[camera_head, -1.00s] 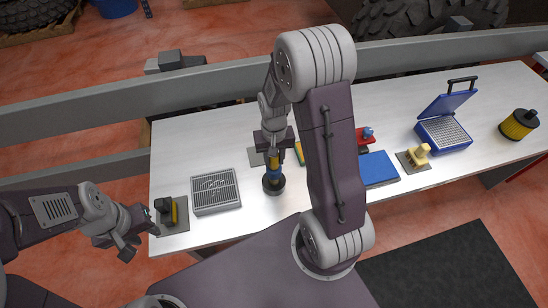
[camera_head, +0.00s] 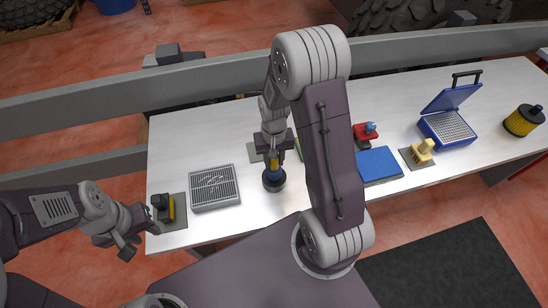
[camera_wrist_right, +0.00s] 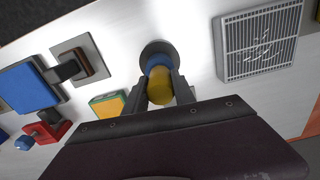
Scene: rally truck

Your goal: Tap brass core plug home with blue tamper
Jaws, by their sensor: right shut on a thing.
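My right gripper (camera_wrist_right: 161,92) is shut on a cylinder with a yellow rounded top and a blue body, which looks like the blue tamper (camera_wrist_right: 160,64). In the head view the tamper (camera_head: 273,173) stands about upright under the right gripper (camera_head: 274,158). Its blue lower end is at a dark round holder (camera_head: 273,184), which also shows in the wrist view (camera_wrist_right: 150,50). I cannot tell whether they touch. The brass core plug cannot be made out; the tamper and fingers cover the holder's middle. My left gripper (camera_head: 137,231) is open and empty at the table's left front edge.
A vented metal tray (camera_head: 214,204) lies left of the holder, and a black-and-yellow item on a pad (camera_head: 178,222) lies further left. Right are a blue block (camera_head: 379,165), a red tool (camera_head: 363,132), a yellow fitting (camera_head: 423,150) and an open blue case (camera_head: 447,129).

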